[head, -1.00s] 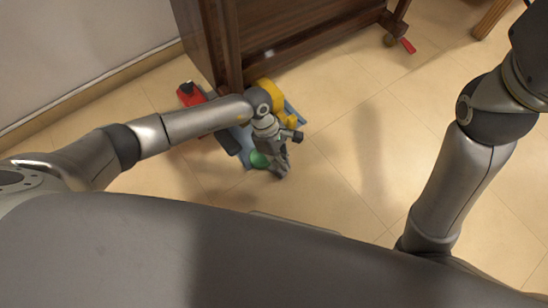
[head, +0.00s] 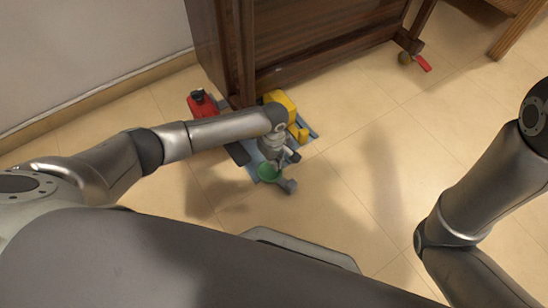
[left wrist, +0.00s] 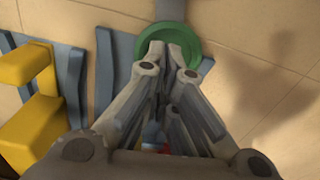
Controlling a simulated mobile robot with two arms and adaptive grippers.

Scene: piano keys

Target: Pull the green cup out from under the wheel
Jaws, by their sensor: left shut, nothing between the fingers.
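The green cup (head: 268,172) shows as a round green shape on the floor by a blue-grey slatted piece, partly covered by my left gripper. In the left wrist view its round green top (left wrist: 194,36) is at the upper middle. My left gripper (head: 288,184) reaches down beside it. In the left wrist view the fingertips (left wrist: 169,46) are together in front of the green top, with nothing seen held; I cannot tell if they touch it.
The dark wooden piano (head: 310,45) stands behind. A yellow piece (head: 281,103), the blue-grey slatted piece (left wrist: 78,75) and a red object (head: 202,106) lie by its near leg. A red-handled piece (head: 423,63) is at the far leg. Floor (head: 360,150) to the right is clear.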

